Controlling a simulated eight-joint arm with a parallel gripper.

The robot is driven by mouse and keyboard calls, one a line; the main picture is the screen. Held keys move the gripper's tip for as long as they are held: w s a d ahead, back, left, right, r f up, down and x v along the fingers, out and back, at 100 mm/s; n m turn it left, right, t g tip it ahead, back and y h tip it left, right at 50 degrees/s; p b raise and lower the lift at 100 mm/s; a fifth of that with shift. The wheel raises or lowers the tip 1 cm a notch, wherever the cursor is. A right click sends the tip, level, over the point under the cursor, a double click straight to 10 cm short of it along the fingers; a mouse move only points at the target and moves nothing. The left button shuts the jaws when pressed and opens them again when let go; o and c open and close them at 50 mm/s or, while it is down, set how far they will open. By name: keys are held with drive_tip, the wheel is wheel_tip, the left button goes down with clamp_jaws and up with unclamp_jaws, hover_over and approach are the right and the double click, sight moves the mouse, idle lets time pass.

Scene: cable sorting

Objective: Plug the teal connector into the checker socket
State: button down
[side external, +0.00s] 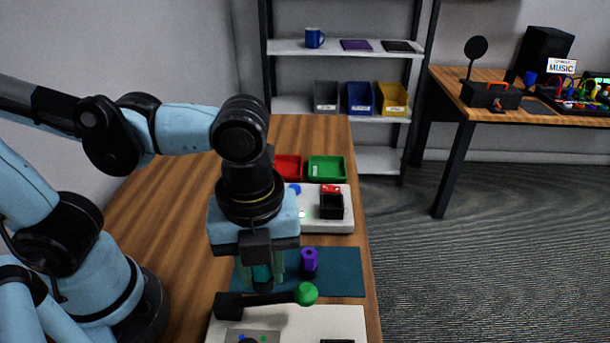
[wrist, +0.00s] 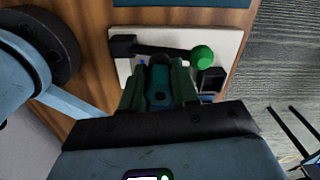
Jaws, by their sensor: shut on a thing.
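My gripper (side external: 263,278) points down and is shut on the teal connector (side external: 262,274). In the wrist view the connector (wrist: 159,88) sits between the greenish fingers of my gripper (wrist: 159,92). Its lower end is partly hidden by a lever in the side view. A black open-topped socket box (side external: 331,207) stands on a white unit (side external: 344,225) farther back, apart from the connector. Another black box (wrist: 211,80) shows on the near white panel (wrist: 228,45) in the wrist view. I cannot tell which is the checker socket.
A black lever with a green ball (side external: 306,293) crosses the near panel, close to my gripper. A purple connector (side external: 308,262) stands on the teal mat (side external: 345,272) just right of my fingers. Red (side external: 289,167) and green (side external: 327,167) bins lie at the back.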

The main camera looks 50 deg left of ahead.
drive_tip(key=shift+s+d+r, duration=0.15)
drive_tip(key=shift+r, duration=2.45)
drive_tip(key=shift+w, duration=0.3)
drive_tip(key=shift+w+a+f+n, duration=0.75)
drive_tip(key=shift+w+a+f, duration=0.65)
drive_tip(key=shift+w, duration=2.4)
drive_tip(key=shift+w+a+f+n, duration=0.95)
drive_tip(key=shift+w+a, duration=0.75)
drive_tip(key=shift+w, duration=2.15)
drive_tip(key=shift+w+a+f+n, duration=0.6)
drive_tip(key=shift+w+a+f, duration=0.9)
drive_tip(key=shift+w, duration=2.3)
drive_tip(key=shift+f, duration=1.85)
